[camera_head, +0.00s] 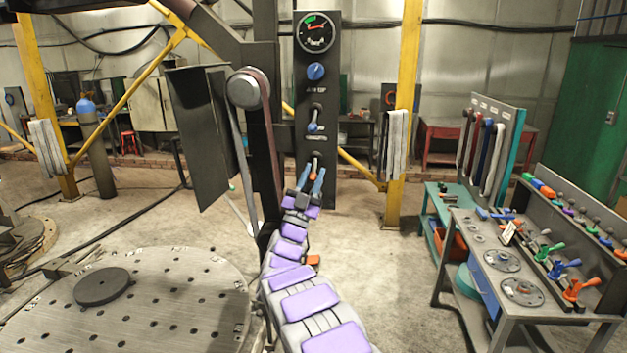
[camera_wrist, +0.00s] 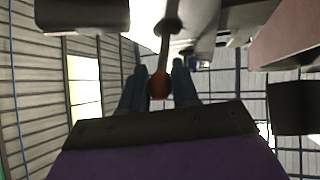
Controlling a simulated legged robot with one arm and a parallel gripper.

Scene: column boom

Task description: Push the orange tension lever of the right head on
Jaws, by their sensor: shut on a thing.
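The orange tension lever (camera_head: 313,177) hangs low on a dark upright control panel (camera_head: 331,100), its orange knob at the lower end of a short metal stem. My gripper (camera_head: 312,177) has reached up to it, with its blue fingers on either side of the knob. In the wrist view the orange knob (camera_wrist: 159,86) sits between my two fingertips (camera_wrist: 158,80), and the stem rises above it. My gripper is shut on this knob. A belt (camera_head: 241,150) runs over a grey wheel (camera_head: 248,88) just left of the panel.
A dark plate (camera_head: 199,135) stands left. A round perforated table (camera_head: 150,310) lies front left. A workbench (camera_head: 500,265) with coloured levers stands right.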

